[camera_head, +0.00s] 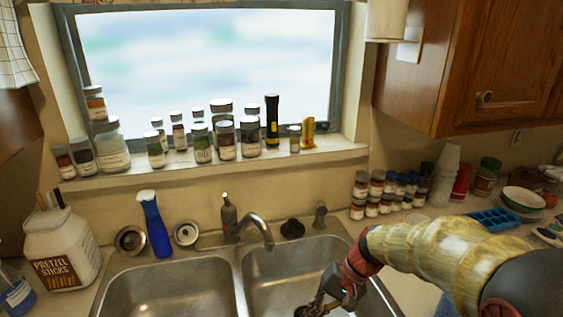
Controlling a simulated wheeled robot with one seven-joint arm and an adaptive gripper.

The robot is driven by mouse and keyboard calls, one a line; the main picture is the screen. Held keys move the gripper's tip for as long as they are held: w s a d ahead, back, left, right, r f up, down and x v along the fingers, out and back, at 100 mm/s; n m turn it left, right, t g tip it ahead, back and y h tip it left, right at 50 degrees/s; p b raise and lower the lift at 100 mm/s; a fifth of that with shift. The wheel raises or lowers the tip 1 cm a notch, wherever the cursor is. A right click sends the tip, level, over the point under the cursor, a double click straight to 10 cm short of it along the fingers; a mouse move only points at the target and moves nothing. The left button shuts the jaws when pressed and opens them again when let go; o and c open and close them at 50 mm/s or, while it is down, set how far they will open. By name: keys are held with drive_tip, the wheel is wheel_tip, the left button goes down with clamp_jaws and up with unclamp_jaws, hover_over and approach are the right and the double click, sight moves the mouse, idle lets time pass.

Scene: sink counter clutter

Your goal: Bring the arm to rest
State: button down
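My arm (425,246) reaches in from the lower right, its pale yellow sleeve crossing the right end of the counter. My gripper (316,308) hangs over the right sink basin (275,275), low in the picture. Its dark fingers are small and partly cut off by the bottom edge, so I cannot tell whether they are open or shut, or whether anything is between them.
The faucet (246,228) stands behind the basins, left of my gripper. The left basin (170,290) looks empty. Several spice jars (375,190) and a blue tray (492,219) stand on the right counter. A pretzel jar (60,250) stands at left. A wooden cabinet (475,70) hangs above right.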

drive_tip(key=s+d+r+n+t+h, duration=0.2)
drive_tip(key=s+d+r+t+h, duration=0.4)
drive_tip(key=s+d+r, duration=0.6)
drive_tip(key=s+r+t, duration=0.1)
drive_tip(key=s+r, duration=0.1)
drive_tip(key=s, duration=0.1)
drive_tip(key=shift+s, duration=0.2)
